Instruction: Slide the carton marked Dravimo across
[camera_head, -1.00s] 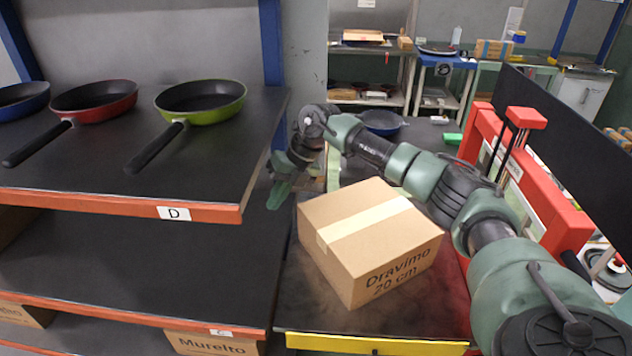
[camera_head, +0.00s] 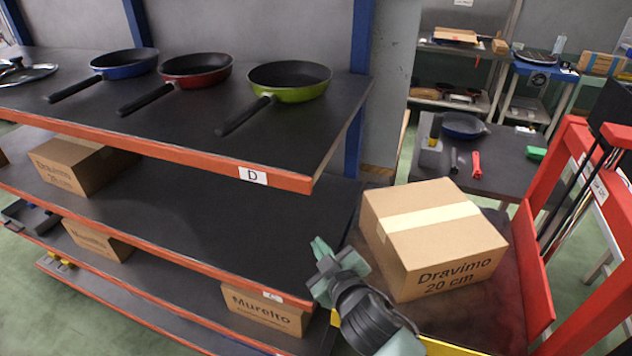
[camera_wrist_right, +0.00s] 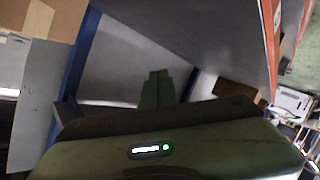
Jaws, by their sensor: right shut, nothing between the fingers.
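The Dravimo carton (camera_head: 432,238) is a closed brown box with pale tape on top and "Dravimo 20 cm" on its front. A brown box side (camera_wrist_right: 25,45) shows at the upper left there. My left gripper is not in view.
The shelf rack (camera_head: 280,178) with an orange edge marked D holds several pans (camera_head: 290,80). A second Dravimo carton (camera_head: 75,165) lies on the middle shelf, and a Mureito carton (camera_head: 262,310) is lower. A red frame (camera_head: 535,270) stands right of the table.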

